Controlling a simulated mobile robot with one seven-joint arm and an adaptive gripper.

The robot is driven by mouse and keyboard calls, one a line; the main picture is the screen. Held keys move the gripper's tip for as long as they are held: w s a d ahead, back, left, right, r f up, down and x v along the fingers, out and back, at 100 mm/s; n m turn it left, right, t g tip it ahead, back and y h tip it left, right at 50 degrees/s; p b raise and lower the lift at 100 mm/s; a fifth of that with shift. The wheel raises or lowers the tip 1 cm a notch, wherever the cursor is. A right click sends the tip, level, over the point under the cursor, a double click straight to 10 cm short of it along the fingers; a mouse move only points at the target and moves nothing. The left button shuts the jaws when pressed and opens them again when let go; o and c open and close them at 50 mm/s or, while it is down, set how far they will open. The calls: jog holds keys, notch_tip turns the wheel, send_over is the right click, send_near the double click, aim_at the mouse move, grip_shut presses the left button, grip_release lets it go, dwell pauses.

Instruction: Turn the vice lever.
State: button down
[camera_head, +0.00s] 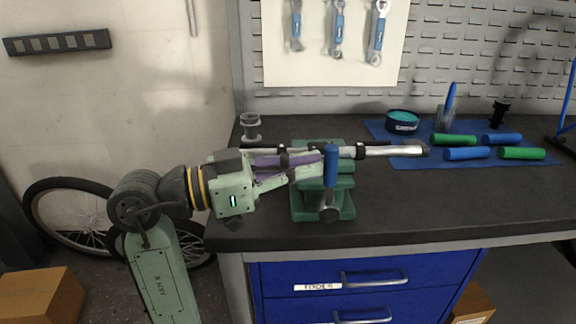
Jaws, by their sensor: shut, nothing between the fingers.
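The green vice (345,207) stands near the left front of the dark workbench. An upright lever with a blue grip (330,163) shows at its front, above a grey round hub (329,214). A silver tube (395,150) runs through the top of the vice and sticks out to the right. My gripper (318,164) reaches in from the left, with its fingers shut and empty. Its tips are just left of the blue grip; I cannot tell whether they touch it. My gripper hides part of the vice's left side and of the tube.
A grey spool-shaped part (251,127) stands behind my gripper. To the right, a blue mat (385,130) holds blue and green cylinders and a round tin (403,121). Wrenches hang on the back board. Blue drawers (365,283) lie below the bench, and the front right bench top is clear.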

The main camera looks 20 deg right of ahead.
jog(key=shift+d, duration=0.15)
jog(key=shift+s+d+r+b, duration=0.25)
jog(key=shift+d+r+b, duration=0.1)
jog(key=shift+d+b, duration=0.3)
